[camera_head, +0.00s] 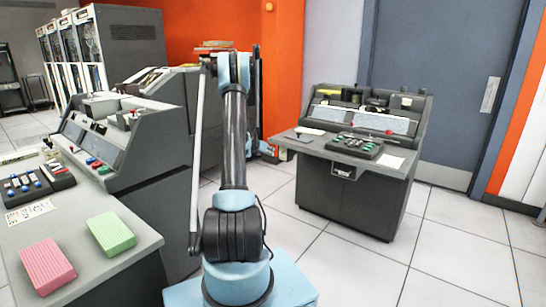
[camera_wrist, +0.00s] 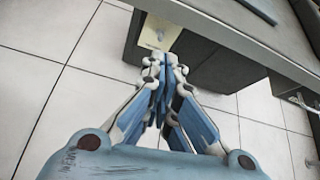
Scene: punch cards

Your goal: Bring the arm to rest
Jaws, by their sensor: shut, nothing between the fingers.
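My arm rises upright in the middle of the head view, its black and pale blue links bent at the top. In the wrist view my gripper (camera_wrist: 166,62) is shut and empty, its blue and grey fingers meeting at the tips. Beyond the fingertips are a dark grey cabinet and a pale card-like patch (camera_wrist: 162,32); I cannot tell their distance from the fingers. In the head view I cannot make out the fingers clearly.
A pink card stack (camera_head: 47,266) and a green card stack (camera_head: 110,233) lie on the grey desk (camera_head: 88,284) at left. A dark console (camera_head: 352,196) stands at right. Tiled floor (camera_head: 350,271) is open in front of it.

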